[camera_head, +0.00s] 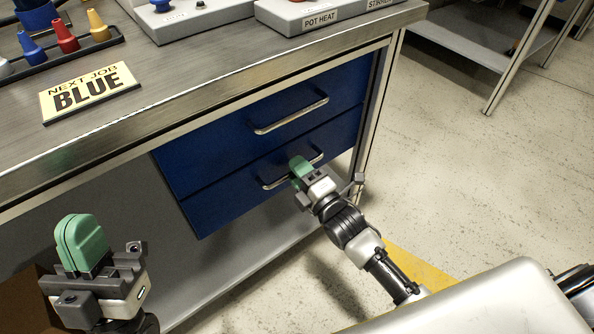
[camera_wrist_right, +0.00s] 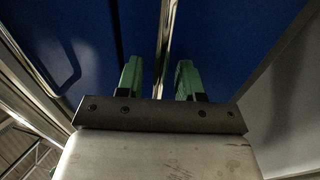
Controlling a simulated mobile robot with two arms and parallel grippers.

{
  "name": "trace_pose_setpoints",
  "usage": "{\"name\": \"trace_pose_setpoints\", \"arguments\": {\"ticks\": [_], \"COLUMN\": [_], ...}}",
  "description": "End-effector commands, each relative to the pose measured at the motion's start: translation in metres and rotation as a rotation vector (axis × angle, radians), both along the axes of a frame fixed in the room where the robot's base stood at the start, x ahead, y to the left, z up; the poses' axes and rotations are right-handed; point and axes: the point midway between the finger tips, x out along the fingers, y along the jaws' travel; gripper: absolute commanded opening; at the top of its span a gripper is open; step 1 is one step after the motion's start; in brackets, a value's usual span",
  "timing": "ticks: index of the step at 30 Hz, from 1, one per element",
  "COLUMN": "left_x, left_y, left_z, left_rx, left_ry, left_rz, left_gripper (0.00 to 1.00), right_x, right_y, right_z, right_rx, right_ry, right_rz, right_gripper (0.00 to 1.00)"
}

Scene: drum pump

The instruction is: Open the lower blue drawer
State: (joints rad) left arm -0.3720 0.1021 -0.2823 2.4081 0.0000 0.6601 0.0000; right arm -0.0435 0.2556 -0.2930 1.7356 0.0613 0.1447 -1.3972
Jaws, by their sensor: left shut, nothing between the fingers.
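The lower blue drawer (camera_head: 222,200) sits under the workbench, its front flush with the upper blue drawer (camera_head: 220,143), so it looks closed. Its metal bar handle (camera_head: 273,184) is partly hidden by my right gripper (camera_head: 297,168). In the right wrist view, the handle bar (camera_wrist_right: 168,42) runs between the two green fingertips of my right gripper (camera_wrist_right: 159,80). Gaps show on both sides of the bar, so the fingers are open around it. My left gripper (camera_head: 82,243) is shut and empty, at the lower left, away from the drawers.
The upper drawer has its own handle (camera_head: 292,115). On the workbench (camera_head: 200,75) lie a "NEXT JOB BLUE" sign (camera_head: 90,92), a tray of coloured pegs (camera_head: 60,48) and a "POT HEAT" panel (camera_head: 320,14). The floor (camera_head: 470,170) to the right is clear.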

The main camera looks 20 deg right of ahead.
Motion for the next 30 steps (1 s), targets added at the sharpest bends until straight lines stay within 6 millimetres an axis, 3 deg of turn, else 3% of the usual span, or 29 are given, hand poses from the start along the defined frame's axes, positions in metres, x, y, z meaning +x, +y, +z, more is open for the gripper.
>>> {"name": "trace_pose_setpoints", "arguments": {"ticks": [10, 18, 30], "left_x": [-0.0028, -0.0027, 0.0011], "left_y": [0.0004, 0.0005, -0.0003], "left_z": [0.0009, 0.0010, 0.0014], "left_rx": [-0.007, -0.006, 0.002], "left_ry": [-0.022, -0.021, 0.007], "left_rz": [-0.001, -0.001, 0.000], "left_gripper": [0.00, 0.00, 0.00], "right_x": [0.0032, 0.0030, 0.0011], "right_y": [0.0015, 0.0014, 0.0006], "right_z": [0.0009, 0.0007, 0.0009], "right_rx": [0.001, 0.001, 0.000], "right_ry": [0.000, 0.000, 0.002], "right_rz": [0.000, 0.000, 0.000], "right_gripper": [0.37, 0.00, 0.00]}}
